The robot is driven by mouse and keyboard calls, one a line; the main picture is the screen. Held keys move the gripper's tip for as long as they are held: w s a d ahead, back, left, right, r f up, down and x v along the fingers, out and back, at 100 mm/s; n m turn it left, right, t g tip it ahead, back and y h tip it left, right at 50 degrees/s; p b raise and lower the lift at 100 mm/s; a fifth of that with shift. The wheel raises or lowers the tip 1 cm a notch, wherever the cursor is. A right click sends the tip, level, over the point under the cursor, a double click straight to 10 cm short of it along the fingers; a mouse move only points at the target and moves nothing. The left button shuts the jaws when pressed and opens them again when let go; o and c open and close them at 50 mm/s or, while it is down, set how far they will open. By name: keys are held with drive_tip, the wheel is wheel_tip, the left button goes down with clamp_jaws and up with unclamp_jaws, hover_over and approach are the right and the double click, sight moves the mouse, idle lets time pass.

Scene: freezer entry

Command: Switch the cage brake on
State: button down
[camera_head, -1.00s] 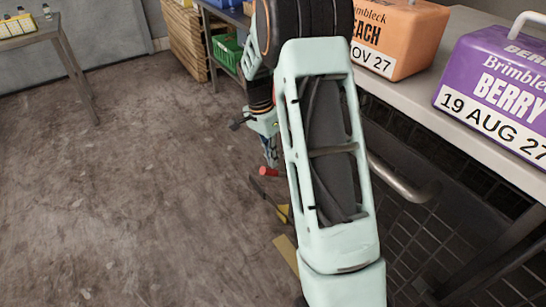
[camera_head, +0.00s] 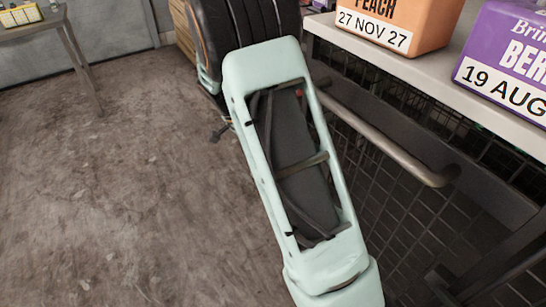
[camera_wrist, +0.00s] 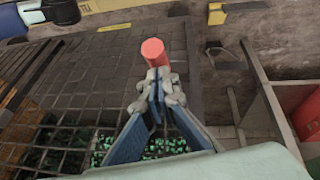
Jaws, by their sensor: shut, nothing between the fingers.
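A red cylinder (camera_wrist: 153,52), which looks like the grip of the brake lever, shows in the wrist view just beyond my fingertips. My gripper (camera_wrist: 158,82) is shut and empty, with its tips beside or against the near end of the red cylinder; I cannot tell if they touch. The dark mesh cage (camera_wrist: 100,60) lies to the left and below. In the head view the cage's mesh side (camera_head: 400,190) and grey bar (camera_head: 385,140) are at the right. My arm hides the gripper there. A tiny red spot shows through an opening in my arm link.
A pale shelf (camera_head: 420,78) carries an orange tub (camera_head: 385,22) and a purple tub (camera_head: 505,60) at the right. A table (camera_head: 40,25) stands at the far left. The floor (camera_head: 110,190) at the left is clear.

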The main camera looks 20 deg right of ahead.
drive_tip(key=f+h+b, duration=0.1)
drive_tip(key=a+f+h+b, duration=0.1)
drive_tip(key=b, duration=0.1)
drive_tip(key=a+f+h+b, duration=0.1)
drive_tip(key=f, duration=0.1)
drive_tip(key=shift+s, duration=0.2)
drive_tip(key=shift+a+f+t+h+b, duration=0.3)
drive_tip(key=shift+f+h+b, duration=0.25)
drive_tip(key=shift+b, duration=0.5)
drive_tip(key=f, duration=0.1)
drive_tip(key=f+b, duration=0.1)
drive_tip(key=b, duration=0.1)
drive_tip(key=shift+s+a+f, duration=0.15)
drive_tip(key=shift+a+f, duration=0.1)
drive_tip(key=shift+f, duration=0.15)
drive_tip(key=shift+s+a+f, duration=0.1)
drive_tip(key=shift+s+f, duration=0.05)
drive_tip(key=shift+f, duration=0.05)
drive_tip(key=shift+a, duration=0.1)
drive_tip(key=v, duration=1.2)
drive_tip(key=shift+w+d+r, duration=0.2)
drive_tip(key=shift+d+r, duration=0.05)
drive_tip(key=shift+r, duration=0.15)
